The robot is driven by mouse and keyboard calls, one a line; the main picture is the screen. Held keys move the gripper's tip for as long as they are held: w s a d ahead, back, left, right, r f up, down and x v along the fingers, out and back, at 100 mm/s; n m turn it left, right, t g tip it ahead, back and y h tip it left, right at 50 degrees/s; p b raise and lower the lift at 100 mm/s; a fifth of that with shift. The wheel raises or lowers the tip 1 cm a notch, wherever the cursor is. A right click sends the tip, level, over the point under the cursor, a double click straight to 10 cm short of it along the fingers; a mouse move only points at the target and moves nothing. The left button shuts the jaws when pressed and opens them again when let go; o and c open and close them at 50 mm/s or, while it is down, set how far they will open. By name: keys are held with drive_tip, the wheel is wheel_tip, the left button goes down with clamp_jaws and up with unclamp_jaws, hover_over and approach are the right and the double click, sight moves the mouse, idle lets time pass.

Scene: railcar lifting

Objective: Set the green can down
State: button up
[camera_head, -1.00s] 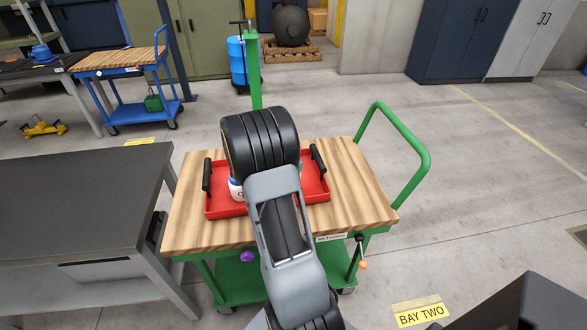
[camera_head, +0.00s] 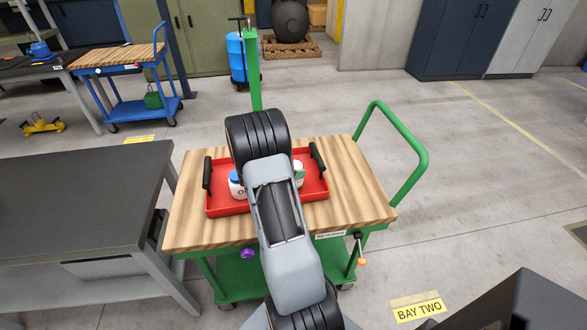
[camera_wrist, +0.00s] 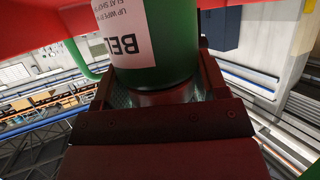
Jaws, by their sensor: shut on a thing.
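The green can (camera_wrist: 178,45) with a white printed label fills the upper middle of the wrist view. My gripper (camera_wrist: 160,93) is shut on it, with a jaw at each side of its near end. The red tray (camera_head: 228,208) with black handles lies on the wooden top of the green cart (camera_head: 355,205). Red surface (camera_wrist: 35,32), likely the tray, spans the top of the wrist view behind the can. In the head view my arm hides the gripper. I cannot tell whether the can touches the tray.
A white container with a blue lid (camera_head: 236,186) stands in the tray's left part. A white and green item (camera_head: 298,173) shows at the right of my arm. A green post (camera_head: 254,75) rises behind the cart. A dark workbench (camera_head: 75,195) stands close on the left.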

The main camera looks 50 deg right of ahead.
drive_tip(key=shift+f+b, duration=0.15)
drive_tip(key=shift+b, duration=0.15)
drive_tip(key=o, duration=1.1)
